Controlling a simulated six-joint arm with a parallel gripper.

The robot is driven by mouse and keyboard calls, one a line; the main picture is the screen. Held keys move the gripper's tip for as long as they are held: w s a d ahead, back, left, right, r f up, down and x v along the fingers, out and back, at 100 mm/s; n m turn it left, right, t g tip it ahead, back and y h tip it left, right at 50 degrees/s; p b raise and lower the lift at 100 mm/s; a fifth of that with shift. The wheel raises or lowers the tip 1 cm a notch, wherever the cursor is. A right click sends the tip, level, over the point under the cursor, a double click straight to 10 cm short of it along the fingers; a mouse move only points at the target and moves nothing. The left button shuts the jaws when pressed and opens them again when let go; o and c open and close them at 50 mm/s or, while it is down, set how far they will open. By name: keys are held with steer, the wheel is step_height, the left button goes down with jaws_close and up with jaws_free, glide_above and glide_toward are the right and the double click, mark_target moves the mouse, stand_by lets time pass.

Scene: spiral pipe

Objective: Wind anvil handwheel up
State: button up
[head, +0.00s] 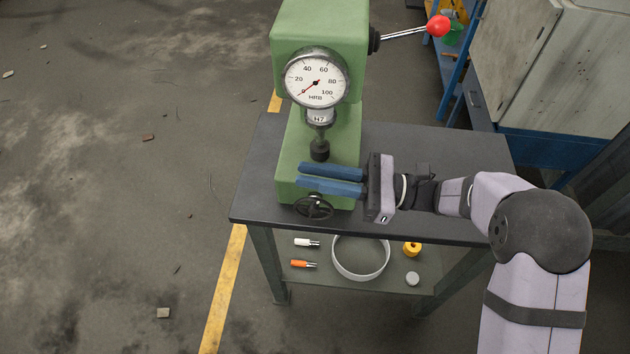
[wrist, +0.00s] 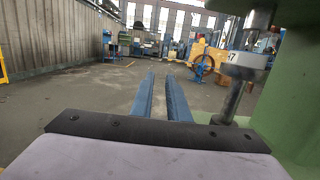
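The green hardness tester (head: 318,35) stands on the dark bench, with a round dial gauge (head: 316,77) whose red needle points to the lower left. A small dark handwheel (head: 314,207) sits low at the front of its base. The handwheel cannot be made out in the wrist view.
The tester has a red-knobbed lever (head: 437,26) at upper right. The floor left of the bench (head: 256,215) is mostly clear.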

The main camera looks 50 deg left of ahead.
stand_by(0.3)
steer(key=n+h, duration=0.1)
steer(key=h, duration=0.1)
glide_toward(296, 202)
steer(key=d, duration=0.1)
steer(key=w+d, duration=0.1)
steer(key=shift+d+r, duration=0.1)
steer(key=shift+d, duration=0.15)
steer(key=shift+s+a+r+m+t+y+p, duration=0.15)
steer(key=shift+s+a+m+t+y+p, duration=0.2)
steer(key=shift+p, duration=0.45)
steer(key=shift+s+a+f, duration=0.15)
steer(key=shift+a+f, duration=0.1)
steer(key=shift+a, duration=0.05)
steer(key=shift+p+x, duration=1.35)
steer(key=shift+x, duration=2.2)
steer(key=shift+a, duration=0.1)
steer(key=shift+c, duration=0.4)
